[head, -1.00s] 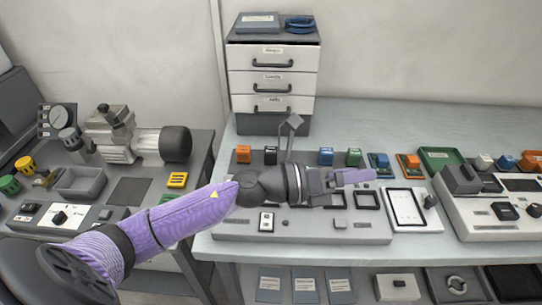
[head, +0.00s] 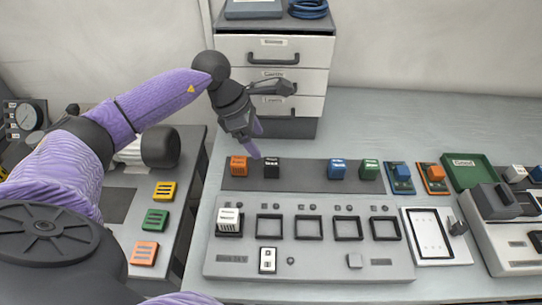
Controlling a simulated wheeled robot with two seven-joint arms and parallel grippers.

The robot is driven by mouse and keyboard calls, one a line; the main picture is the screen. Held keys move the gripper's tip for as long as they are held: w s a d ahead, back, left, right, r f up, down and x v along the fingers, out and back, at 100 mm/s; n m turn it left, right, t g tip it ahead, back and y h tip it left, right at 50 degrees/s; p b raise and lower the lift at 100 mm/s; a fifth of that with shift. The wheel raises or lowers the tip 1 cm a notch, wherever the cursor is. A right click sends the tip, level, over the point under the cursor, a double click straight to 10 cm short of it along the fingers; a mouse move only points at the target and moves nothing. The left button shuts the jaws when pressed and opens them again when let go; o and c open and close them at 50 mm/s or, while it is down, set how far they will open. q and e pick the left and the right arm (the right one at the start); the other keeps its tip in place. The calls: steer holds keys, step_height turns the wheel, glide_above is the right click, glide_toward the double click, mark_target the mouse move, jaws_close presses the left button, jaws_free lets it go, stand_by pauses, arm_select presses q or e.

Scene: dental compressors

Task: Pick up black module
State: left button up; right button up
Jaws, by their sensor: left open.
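The black module (head: 272,168) stands on a dark strip (head: 307,176) at the back of the bench, just right of the orange module (head: 238,166). My left gripper (head: 256,142) is open and points down, above and slightly behind the gap between the orange and black modules. Its purple fingers look empty and apart from the black module. My right gripper is not in view.
Blue (head: 337,169) and green (head: 369,169) modules stand farther right on the strip. In front lies a grey panel (head: 310,232) with several square frames, a white module (head: 229,220) in the leftmost. Drawers (head: 275,80) rise behind my left gripper.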

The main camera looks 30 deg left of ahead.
mark_target(271, 161)
arm_select(q)
steer(key=b+x, duration=0.1)
steer(key=x, duration=0.7)
steer(key=shift+s+d+r+b, duration=0.1)
steer(key=shift+d+b, duration=0.05)
steer(key=shift+b, duration=0.2)
steer(key=shift+d+f, duration=0.2)
steer(key=shift+f, duration=0.2)
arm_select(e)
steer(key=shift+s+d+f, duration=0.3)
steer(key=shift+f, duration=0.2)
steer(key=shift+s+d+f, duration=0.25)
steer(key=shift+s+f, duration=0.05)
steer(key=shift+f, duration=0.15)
arm_select(q)
steer(key=shift+c, duration=0.3)
steer(key=shift+c, duration=1.3)
jaws_close()
